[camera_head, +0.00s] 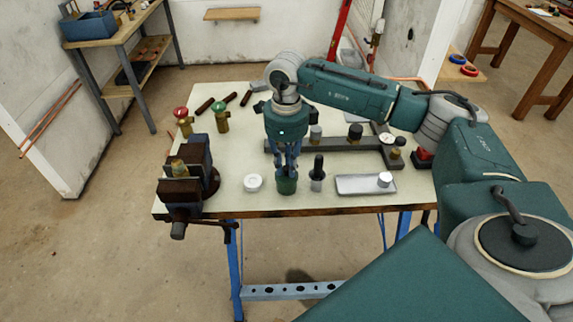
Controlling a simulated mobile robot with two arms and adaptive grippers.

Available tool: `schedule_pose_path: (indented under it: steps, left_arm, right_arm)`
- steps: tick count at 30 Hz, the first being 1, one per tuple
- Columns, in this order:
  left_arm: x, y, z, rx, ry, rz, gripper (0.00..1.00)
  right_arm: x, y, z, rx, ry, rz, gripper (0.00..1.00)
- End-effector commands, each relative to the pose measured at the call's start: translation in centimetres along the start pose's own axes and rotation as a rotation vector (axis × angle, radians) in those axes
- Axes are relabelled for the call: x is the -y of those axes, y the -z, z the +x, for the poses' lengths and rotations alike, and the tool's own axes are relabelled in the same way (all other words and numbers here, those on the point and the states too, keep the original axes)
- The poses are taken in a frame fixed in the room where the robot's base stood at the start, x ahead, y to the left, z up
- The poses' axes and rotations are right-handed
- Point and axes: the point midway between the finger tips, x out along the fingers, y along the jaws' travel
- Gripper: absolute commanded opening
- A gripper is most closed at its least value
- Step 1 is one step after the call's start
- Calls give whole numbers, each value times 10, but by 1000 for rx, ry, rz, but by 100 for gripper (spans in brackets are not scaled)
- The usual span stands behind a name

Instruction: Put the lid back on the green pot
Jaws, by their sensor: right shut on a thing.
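The green pot (287,186) stands upright near the table's front edge, in the middle. My right gripper (287,174) points straight down at the pot's top, its fingertips at the rim. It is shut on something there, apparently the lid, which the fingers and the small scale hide. I cannot tell whether the lid touches the rim. My left gripper is not in view.
A white disc (253,183) lies left of the pot. A vise (188,184) fills the left corner. Valves and a dark bar stand behind.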

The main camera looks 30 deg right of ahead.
Motion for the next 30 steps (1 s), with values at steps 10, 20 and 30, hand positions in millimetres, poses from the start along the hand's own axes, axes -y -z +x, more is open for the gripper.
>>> schedule_pose_path:
  steps: [10,20,30]
  left_arm:
    - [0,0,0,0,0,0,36]
    - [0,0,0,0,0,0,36]
    - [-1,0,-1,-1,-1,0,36]
  right_arm:
    - [0,0,0,0,0,0,31]
    - [0,0,0,0,0,0,53]
    - [0,0,-1,0,0,0,58]
